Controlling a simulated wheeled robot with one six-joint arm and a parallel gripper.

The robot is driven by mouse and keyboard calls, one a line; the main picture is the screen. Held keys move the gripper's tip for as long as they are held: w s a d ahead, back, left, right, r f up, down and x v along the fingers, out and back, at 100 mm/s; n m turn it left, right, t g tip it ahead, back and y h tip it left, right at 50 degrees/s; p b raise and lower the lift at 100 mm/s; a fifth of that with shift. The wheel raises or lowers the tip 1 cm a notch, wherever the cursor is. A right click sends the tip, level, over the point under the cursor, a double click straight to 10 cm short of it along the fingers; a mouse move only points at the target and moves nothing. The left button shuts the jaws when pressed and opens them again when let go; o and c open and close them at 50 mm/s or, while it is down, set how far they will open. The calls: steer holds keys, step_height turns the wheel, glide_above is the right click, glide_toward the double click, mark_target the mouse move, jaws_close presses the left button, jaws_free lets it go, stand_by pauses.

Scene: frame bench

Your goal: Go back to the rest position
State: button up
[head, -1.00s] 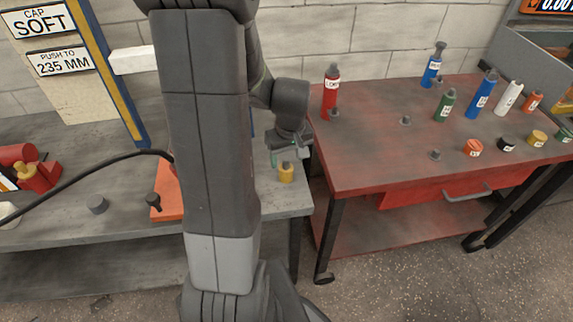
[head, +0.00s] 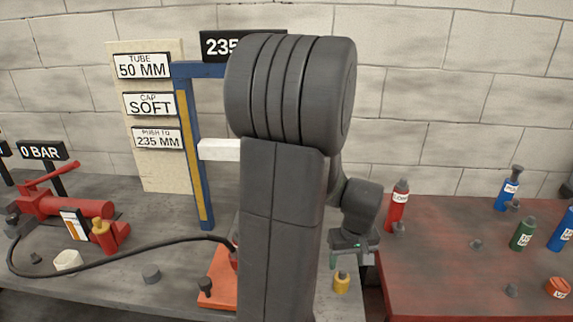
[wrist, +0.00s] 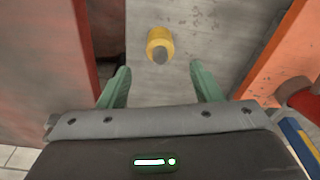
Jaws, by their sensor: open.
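My gripper (head: 351,262) hangs over the right end of the grey bench (head: 130,272), beside the gap to the red table. In the wrist view my gripper (wrist: 160,88) has its two green fingers apart with nothing between them. A small yellow cylinder with a grey top (head: 341,283) stands on the bench just below the gripper in the head view. In the wrist view the yellow cylinder (wrist: 160,42) lies beyond the fingertips, apart from them. My arm hides the middle of the bench and part of the blue frame (head: 201,160).
The red table (head: 440,275) on the right carries a red bottle (head: 397,205), blue bottles and a green bottle (head: 523,234). A red hand pump (head: 70,207) with a black hose stands at the left. An orange plate (head: 217,285) lies by my arm. Signs stand behind.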

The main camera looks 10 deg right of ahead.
mark_target(344, 273)
steer(key=f, duration=0.3)
steer(key=w+f+b, duration=0.1)
steer(key=f, duration=0.7)
steer(key=shift+w+b, duration=0.2)
steer(key=shift+b, duration=0.1)
steer(key=shift+r+p, duration=0.35)
steer(key=shift+r, duration=0.75)
steer(key=shift+f, duration=0.1)
